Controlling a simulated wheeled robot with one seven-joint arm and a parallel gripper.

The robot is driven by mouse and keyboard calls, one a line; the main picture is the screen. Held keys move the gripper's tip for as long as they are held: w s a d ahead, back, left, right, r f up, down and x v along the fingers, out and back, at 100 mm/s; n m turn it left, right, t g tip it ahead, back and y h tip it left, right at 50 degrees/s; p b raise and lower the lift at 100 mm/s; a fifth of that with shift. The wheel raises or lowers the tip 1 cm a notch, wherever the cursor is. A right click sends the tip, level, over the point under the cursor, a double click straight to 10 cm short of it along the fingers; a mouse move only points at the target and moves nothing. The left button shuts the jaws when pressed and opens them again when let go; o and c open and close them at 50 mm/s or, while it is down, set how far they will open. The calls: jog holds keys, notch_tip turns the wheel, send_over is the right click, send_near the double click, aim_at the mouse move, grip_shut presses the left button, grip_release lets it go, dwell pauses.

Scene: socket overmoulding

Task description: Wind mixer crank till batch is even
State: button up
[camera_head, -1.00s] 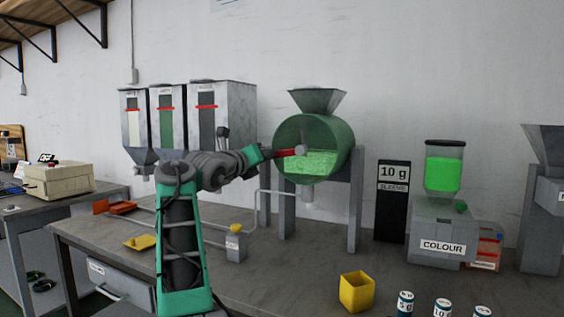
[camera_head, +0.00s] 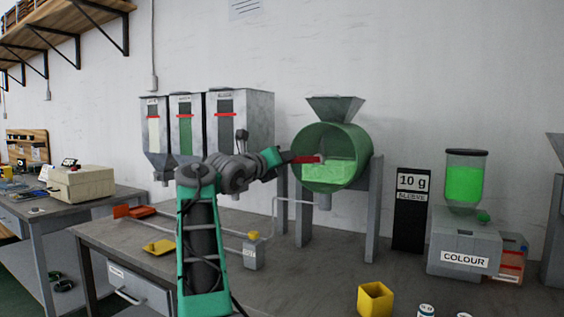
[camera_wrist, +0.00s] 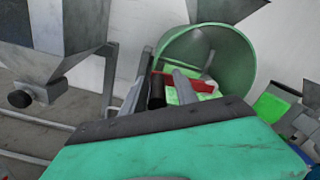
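The mixer is a green drum (camera_head: 367,150) with an open front and a grey hopper (camera_head: 334,105) on top. Bright green batch (camera_head: 345,173) lies in its lower part, and its evenness cannot be told. The red crank arm (camera_head: 307,159) crosses the drum mouth. In the wrist view, the drum (camera_wrist: 240,60), red crank arm (camera_wrist: 200,84) and black crank handle (camera_wrist: 157,91) show ahead. My gripper (camera_wrist: 164,86) has a finger on each side of this handle and appears shut on it. In the head view, the fingers are too small to make out.
Three tall hoppers (camera_head: 240,110) stand left of the mixer. A dark 10 g sign (camera_head: 412,220) and the COLOUR unit (camera_head: 465,240) stand to the right. A yellow cup (camera_head: 375,299) is near the front. Grey legs (camera_head: 374,215) hold up the drum.

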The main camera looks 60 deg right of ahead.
jog(key=shift+o, duration=0.3)
jog(key=shift+w+f, duration=0.1)
jog(key=shift+f, duration=0.05)
jog(key=shift+a, duration=0.15)
jog(key=a+b, duration=0.1)
jog(key=a, duration=0.6)
jog(key=shift+a+b, duration=0.25)
jog(key=shift+b, duration=0.15)
